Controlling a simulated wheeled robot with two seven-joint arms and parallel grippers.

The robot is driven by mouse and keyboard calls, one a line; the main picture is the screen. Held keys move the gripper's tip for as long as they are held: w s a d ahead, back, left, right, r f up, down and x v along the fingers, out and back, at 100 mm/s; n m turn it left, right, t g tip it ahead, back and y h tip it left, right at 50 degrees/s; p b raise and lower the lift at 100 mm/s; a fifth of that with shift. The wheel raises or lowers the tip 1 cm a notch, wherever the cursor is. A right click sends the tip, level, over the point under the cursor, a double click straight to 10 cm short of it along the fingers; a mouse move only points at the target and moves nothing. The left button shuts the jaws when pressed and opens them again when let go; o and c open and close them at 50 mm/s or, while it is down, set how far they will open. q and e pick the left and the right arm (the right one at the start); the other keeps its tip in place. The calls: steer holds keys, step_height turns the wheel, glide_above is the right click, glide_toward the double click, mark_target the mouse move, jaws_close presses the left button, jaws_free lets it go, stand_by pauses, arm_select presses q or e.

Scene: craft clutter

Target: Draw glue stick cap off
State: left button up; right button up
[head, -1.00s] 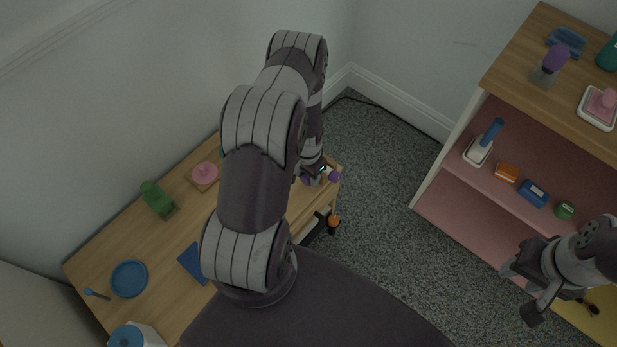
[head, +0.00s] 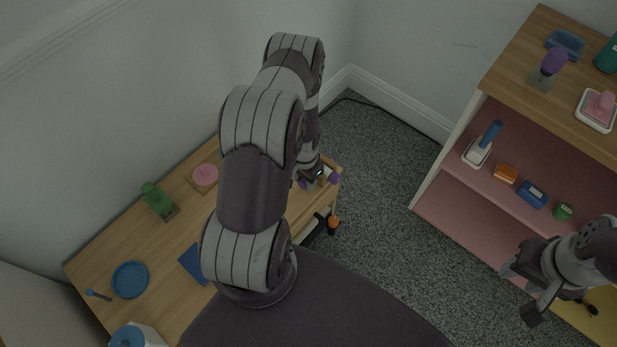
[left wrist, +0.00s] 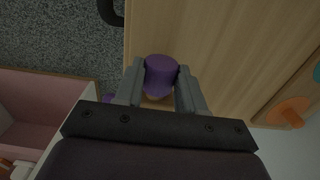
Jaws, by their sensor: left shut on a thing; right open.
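My left gripper (head: 311,179) is over the far right end of the wooden table, shut on a purple cylinder that looks like the glue stick cap. In the left wrist view the purple cap (left wrist: 160,74) sits between the two fingers. In the head view it shows as a purple patch (head: 302,184) on the gripper's left. On its right is a white piece with a purple end (head: 334,179), which looks like the glue stick body. The gripper hides where they meet, so I cannot tell whether they touch. My right gripper (head: 530,291) is open and empty before the shelf.
On the table (head: 100,250) are a green bottle-like object (head: 158,200), a pink knobbed stamp (head: 204,176), a blue dish (head: 130,279) and a blue flat piece (head: 192,262). A shelf unit (head: 462,150) stands right. Carpet lies between.

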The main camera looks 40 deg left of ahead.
arm_select(q)
steer(key=shift+s+a+r+p, duration=0.1)
steer(key=shift+s+p, duration=0.45)
steer(key=shift+s, duration=0.5)
steer(key=shift+s+a+p, duration=0.1)
steer(key=shift+s+p, duration=0.2)
steer(key=shift+s, duration=0.65)
